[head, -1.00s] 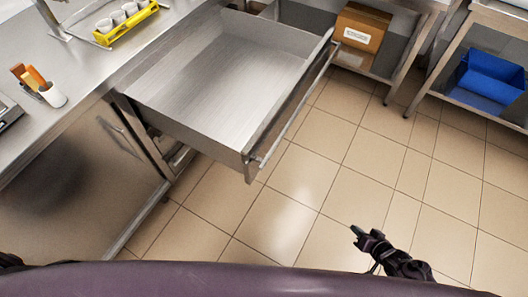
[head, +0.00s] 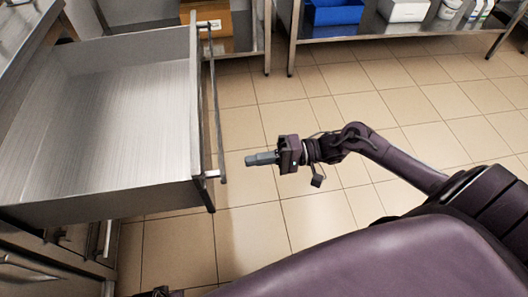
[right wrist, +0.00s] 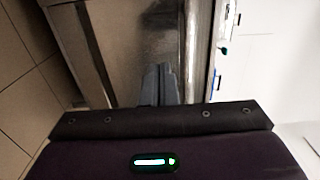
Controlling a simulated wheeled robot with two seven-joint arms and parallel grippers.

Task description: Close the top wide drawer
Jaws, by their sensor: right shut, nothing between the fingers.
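The top wide drawer (head: 110,110) is pulled far out of the steel counter and is empty inside. Its front panel (head: 196,110) faces right and carries a long bar handle (head: 214,110). My right gripper (head: 250,159) is shut and empty, pointing left at the drawer front. In the head view it is to the right of the handle with a gap of floor between them. The right wrist view shows its closed fingers (right wrist: 158,86) with a metal surface beyond them.
A steel shelf at the back holds a cardboard box (head: 207,18). Another shelf to its right holds a blue bin (head: 335,12) and a white container (head: 403,10). The tiled floor (head: 380,105) right of the drawer is clear.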

